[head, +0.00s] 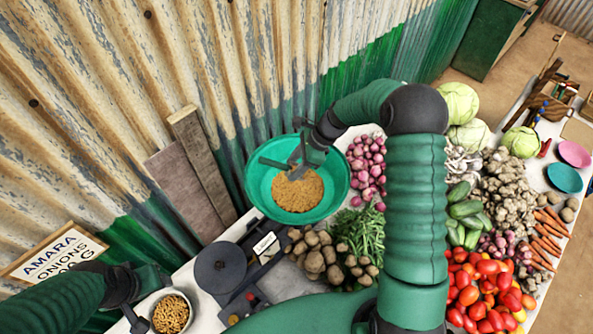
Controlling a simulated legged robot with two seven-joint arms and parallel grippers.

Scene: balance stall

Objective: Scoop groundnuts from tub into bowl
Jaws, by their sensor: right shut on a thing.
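A round green tub (258,187) stands by the wall, with a heap of tan groundnuts (298,194) in it. My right gripper (296,160) is over the tub, above the far side of the heap. It is shut on a small grey tool, apparently a scoop (294,174), whose shape is mostly hidden by the gripper. Whether the tool touches the nuts is unclear. A small pale metal bowl (188,299) at the lower left holds brown groundnuts. My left gripper (142,318) is beside the bowl's left rim; its fingers are partly cut off by the frame's edge.
A dark balance scale (222,268) stands between bowl and tub. A corrugated wall (130,110) with leaning boards (190,185) closes the left side.

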